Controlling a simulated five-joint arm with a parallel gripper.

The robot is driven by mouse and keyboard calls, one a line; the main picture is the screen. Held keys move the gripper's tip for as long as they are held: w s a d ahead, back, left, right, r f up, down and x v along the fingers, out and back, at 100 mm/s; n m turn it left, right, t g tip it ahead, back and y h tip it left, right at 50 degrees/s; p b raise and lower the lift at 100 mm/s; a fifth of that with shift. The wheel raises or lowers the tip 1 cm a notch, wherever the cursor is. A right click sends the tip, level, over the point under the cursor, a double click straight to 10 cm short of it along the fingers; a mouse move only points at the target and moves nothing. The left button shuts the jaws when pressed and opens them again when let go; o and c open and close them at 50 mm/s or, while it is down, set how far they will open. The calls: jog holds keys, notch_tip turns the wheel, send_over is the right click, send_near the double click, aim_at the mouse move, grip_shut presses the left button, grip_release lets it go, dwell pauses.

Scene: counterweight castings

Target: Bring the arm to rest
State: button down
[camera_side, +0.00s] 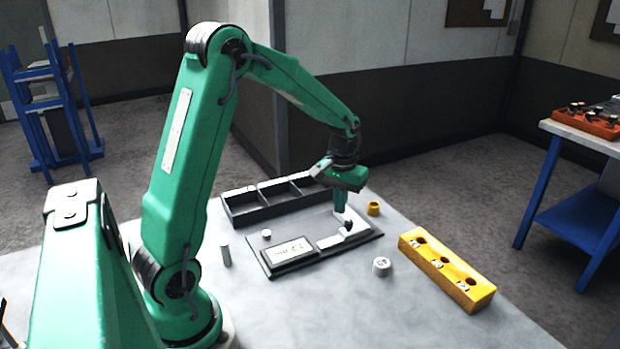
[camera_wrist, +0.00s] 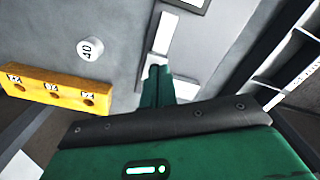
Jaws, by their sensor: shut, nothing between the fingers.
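My gripper (camera_side: 341,208) points down over the right part of a dark flat plate (camera_side: 345,249) on the grey table. Its green fingers are together and hold nothing. In the wrist view the closed fingertips (camera_wrist: 156,70) are in front of a pale patch on the plate. A small dark piece (camera_side: 348,225) shows just beside the fingertips in the side view; I cannot tell whether they touch. My arm is bent, reaching forward from its base over the table.
A black three-compartment tray (camera_side: 243,217) lies behind the plate. A yellow block with holes (camera_side: 447,272) is at the right. A white cylinder (camera_side: 381,266), marked 40 in the wrist view (camera_wrist: 90,49), a yellow cup-like piece (camera_side: 374,208) and a grey cylinder (camera_side: 226,256) stand around the plate.

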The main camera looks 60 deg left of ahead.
jog(key=s+d+r+m+t, duration=0.3)
jog(key=s+d+r, duration=0.4)
jog(key=r, duration=0.3)
jog(key=s+d+r+m+t, duration=0.2)
jog(key=s+d, duration=0.4)
jog(key=s, duration=0.5)
notch_tip(320, 180, up, 2)
jog(key=shift+s+m+t, duration=0.2)
jog(key=shift+m+t, duration=0.1)
jog(key=shift+m, duration=0.2)
